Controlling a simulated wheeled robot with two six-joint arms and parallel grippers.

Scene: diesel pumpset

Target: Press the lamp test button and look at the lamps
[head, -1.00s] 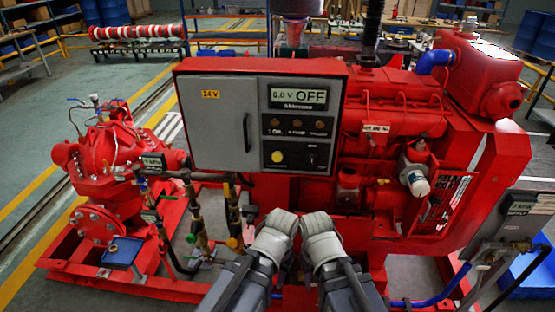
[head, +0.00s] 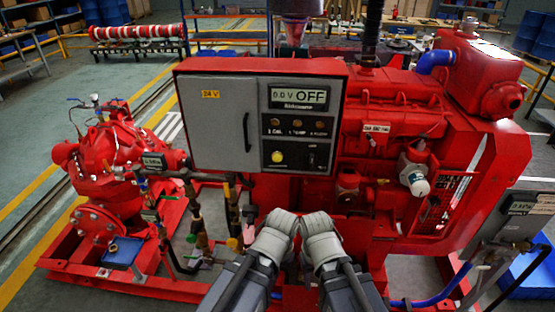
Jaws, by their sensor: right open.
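The control panel (head: 186,135) is a red box with a grey door and instrument face. Its yellow round button (head: 277,157) is at the lower left of the face, beside a black switch (head: 312,158). Three small lamps, left (head: 275,122), middle (head: 297,122) and right (head: 320,123), sit in a row above and look dull amber, not clearly lit. The display (head: 299,97) reads 0.0 V OFF. My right gripper (head: 321,226) is open, below the panel and apart from the button. My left gripper (head: 280,224) is beside it; its fingers are not clearly visible.
The red diesel engine (head: 400,120) stands behind and right of the panel. A red pump (head: 105,160) with pipes and valves is at left.

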